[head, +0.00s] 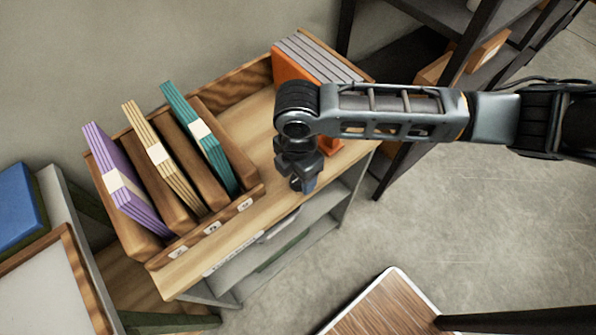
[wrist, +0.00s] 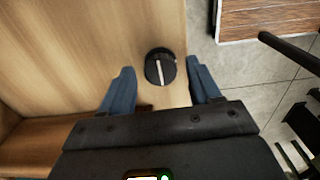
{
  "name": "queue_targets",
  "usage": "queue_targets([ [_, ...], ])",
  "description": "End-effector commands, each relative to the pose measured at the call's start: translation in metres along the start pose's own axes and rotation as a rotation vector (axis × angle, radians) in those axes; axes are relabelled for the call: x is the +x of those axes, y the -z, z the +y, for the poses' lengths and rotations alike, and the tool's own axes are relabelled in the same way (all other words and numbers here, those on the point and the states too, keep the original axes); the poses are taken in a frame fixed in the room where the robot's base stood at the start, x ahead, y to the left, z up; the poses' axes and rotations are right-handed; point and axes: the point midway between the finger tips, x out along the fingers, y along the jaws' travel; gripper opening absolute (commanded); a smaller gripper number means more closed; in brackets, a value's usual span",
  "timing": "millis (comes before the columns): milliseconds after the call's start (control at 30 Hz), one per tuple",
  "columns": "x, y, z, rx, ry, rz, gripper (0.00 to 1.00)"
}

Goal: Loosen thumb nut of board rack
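A round black knob with a pale stripe (wrist: 160,70), which looks like the thumb nut, sits on a light wooden surface near its edge in the wrist view. My gripper (head: 304,183) points down over the front part of the wooden bench top in the head view. In the wrist view its two blue fingers are apart, one on each side of the knob, with a visible gap to each. I cannot tell the fingertips' height over it. The knob is not visible in the head view. A wooden rack (head: 243,203) holds purple, tan and teal bundles; I cannot tell whether it is the board rack.
An orange holder with grey boards (head: 292,68) stands at the bench's back right, partly behind my arm. A wood-topped table (head: 385,310) stands at the bottom. Dark shelving (head: 455,50) is at the upper right. Open floor (head: 470,210) lies right of the bench.

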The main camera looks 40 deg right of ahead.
Motion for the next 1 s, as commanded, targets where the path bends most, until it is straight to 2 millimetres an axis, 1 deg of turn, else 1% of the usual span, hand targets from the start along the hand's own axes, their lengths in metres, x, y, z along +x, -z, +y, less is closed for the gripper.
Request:
queue_targets([
  [233,0.0,0.0,0.0,0.001,0.001,0.0,0.65],
  [333,-0.004,0.0,0.0,0.0,0.001,0.0,0.65],
  [467,-0.021,0.0,0.0,-0.001,0.0,0.0,0.65],
  [600,-0.046,0.0,0.0,0.0,-0.001,0.001,0.65],
  [700,-0.06,0.0,0.001,-0.001,-0.002,0.0,0.65],
  [833,-0.073,0.0,0.0,-0.001,0.0,0.0,0.65],
  [1000,-0.078,0.0,0.0,0.0,0.001,-0.001,0.65],
])
